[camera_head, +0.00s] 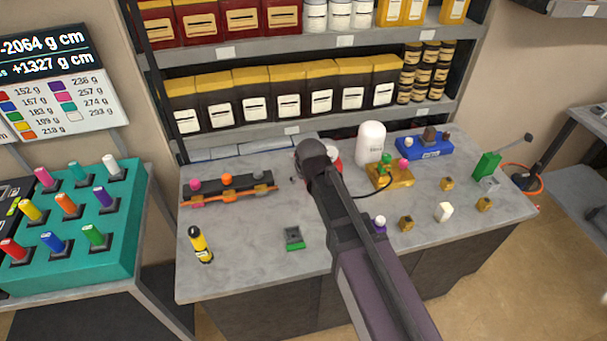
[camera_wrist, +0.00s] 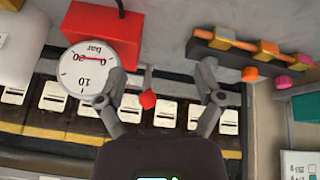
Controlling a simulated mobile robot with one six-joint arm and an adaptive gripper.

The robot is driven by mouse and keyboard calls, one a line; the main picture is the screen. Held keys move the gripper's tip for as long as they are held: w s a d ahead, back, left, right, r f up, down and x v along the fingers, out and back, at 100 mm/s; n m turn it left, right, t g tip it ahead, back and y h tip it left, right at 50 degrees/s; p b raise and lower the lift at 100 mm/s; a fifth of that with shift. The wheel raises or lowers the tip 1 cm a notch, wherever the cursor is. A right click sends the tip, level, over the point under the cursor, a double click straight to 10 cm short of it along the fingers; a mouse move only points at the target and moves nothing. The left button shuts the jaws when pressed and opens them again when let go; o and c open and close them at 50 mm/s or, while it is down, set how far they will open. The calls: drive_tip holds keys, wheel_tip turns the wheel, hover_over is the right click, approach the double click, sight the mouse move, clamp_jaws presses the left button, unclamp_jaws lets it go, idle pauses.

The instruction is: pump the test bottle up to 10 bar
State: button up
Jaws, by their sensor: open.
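My gripper (camera_wrist: 158,98) is open, its two fingers apart on either side of a red knob (camera_wrist: 148,100) on a thin grey stem; whether they touch it is unclear. In the wrist view a red box (camera_wrist: 112,30) carries a round white gauge (camera_wrist: 78,76) marked in bar, with a red needle; its exact reading is unclear. In the head view, my dark gripper (camera_head: 310,160) partly hides the red box with the gauge (camera_head: 334,155). A white rounded bottle (camera_head: 371,143) stands just right of it. A white body shows at the wrist view's left edge (camera_wrist: 22,45).
A bar with coloured knobs (camera_head: 228,187) lies left on the grey table (camera_head: 250,270). A yellow-black cylinder (camera_head: 200,245), a green-edged block (camera_head: 293,238), a gold box (camera_head: 389,176), a blue box (camera_head: 425,147) and small blocks stand around. Stocked shelves (camera_head: 290,132) rise behind.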

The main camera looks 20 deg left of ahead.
drive_tip(key=shift+p+v, duration=1.8)
drive_tip(key=shift+v, duration=0.35)
drive_tip(key=shift+w, duration=0.15)
drive_tip(key=s+d+f+m+g+h, duration=0.1)
drive_tip(key=d+m, duration=0.4)
drive_tip(key=d, duration=1.6)
drive_tip(key=s+d+f+m+g+h, duration=0.1)
drive_tip(key=s+d+m+g+h, duration=0.1)
drive_tip(key=d, duration=1.8)
drive_tip(key=s+m+g, duration=0.1)
drive_tip(key=s+m, duration=0.1)
drive_tip(key=m, duration=0.1)
drive_tip(key=shift+d+g, duration=0.35)
drive_tip(key=shift+g, duration=0.05)
drive_tip(key=shift+s+f, duration=0.15)
